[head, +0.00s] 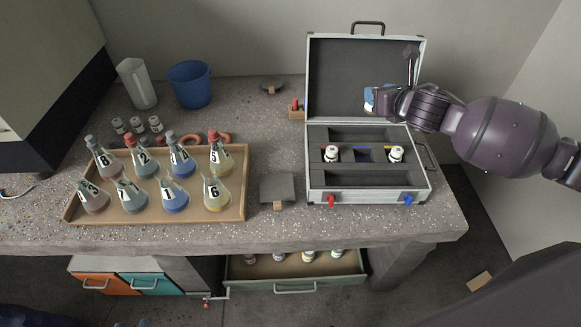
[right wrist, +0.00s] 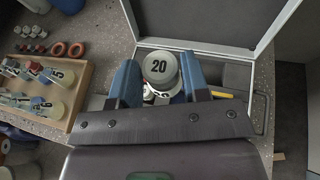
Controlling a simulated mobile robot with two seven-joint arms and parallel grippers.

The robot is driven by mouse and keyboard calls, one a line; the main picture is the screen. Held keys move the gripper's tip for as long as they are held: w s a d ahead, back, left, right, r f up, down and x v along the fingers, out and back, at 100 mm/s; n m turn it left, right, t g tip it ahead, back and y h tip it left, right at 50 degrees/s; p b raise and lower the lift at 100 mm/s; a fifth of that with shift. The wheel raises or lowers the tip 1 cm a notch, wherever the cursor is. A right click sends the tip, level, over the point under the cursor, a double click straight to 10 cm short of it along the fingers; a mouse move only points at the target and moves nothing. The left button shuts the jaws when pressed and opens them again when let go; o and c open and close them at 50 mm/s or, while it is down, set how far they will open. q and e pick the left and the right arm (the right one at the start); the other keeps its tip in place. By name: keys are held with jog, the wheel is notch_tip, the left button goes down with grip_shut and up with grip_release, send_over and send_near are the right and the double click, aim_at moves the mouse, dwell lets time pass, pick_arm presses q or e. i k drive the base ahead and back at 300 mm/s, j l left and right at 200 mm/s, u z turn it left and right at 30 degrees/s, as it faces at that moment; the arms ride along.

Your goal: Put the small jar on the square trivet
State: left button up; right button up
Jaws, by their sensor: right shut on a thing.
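My right gripper (head: 372,99) is above the back of the open case, in front of its raised lid. In the right wrist view its blue fingers (right wrist: 158,82) are shut on a small jar with a pale lid marked 20 (right wrist: 159,66). In the head view the jar is mostly hidden by the fingers. The square trivet (head: 277,187), a dark grey plate with a wooden tab at its front, lies on the bench left of the case with nothing on it. My left gripper is not in view.
The open case (head: 317,188) holds two white jars (head: 332,154) (head: 396,153). A tray (head: 242,207) of numbered flasks stands left of the square trivet. A round dark trivet (head: 271,85) and a blue bucket (head: 190,86) are at the back. An open drawer (head: 340,279) sits below the bench.

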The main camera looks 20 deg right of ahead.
aim_at(277, 187)
jog(key=j, duration=1.3)
